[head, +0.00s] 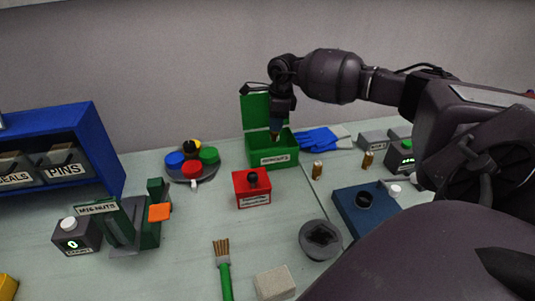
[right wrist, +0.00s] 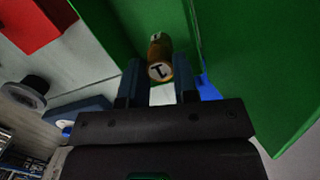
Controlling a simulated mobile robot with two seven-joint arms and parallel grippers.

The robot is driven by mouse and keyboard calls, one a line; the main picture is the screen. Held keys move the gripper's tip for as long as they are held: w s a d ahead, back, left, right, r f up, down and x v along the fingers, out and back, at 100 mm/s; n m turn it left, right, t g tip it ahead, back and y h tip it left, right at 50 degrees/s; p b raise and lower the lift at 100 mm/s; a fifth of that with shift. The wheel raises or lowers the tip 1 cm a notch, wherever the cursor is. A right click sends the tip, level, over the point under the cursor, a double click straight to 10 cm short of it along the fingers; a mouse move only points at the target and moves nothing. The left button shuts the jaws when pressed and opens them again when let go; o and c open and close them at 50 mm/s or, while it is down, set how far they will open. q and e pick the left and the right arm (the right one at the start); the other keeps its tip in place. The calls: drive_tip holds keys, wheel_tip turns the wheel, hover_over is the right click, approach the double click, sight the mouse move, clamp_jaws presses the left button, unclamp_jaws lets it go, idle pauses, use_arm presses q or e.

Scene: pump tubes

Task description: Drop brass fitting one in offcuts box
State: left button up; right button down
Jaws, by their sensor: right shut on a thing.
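The green offcuts box (head: 272,158) stands at the back centre of the table with its lid (head: 257,113) raised. My right gripper (head: 277,122) points down over the open box. It is shut on a brass fitting (head: 275,135), whose lower end is at about the level of the box's rim in the head view. In the right wrist view the brass fitting (right wrist: 160,60) sits between the fingertips (right wrist: 159,82), its end marked with what looks like a 1. Green box walls surround it there. My left gripper is not in view.
Two more brass fittings (head: 317,170) (head: 368,160) stand right of the box. Blue gloves (head: 318,139) lie behind them.

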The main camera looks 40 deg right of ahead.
drive_tip(key=shift+f, duration=0.4)
drive_tip(key=c, duration=0.8)
unclamp_jaws()
drive_tip(key=shift+r, duration=0.15)
wheel_tip(320, 180, up, 10)
drive_tip(key=d, duration=0.1)
drive_tip(key=shift+s+r, duration=0.25)
drive_tip(key=shift+s, duration=0.2)
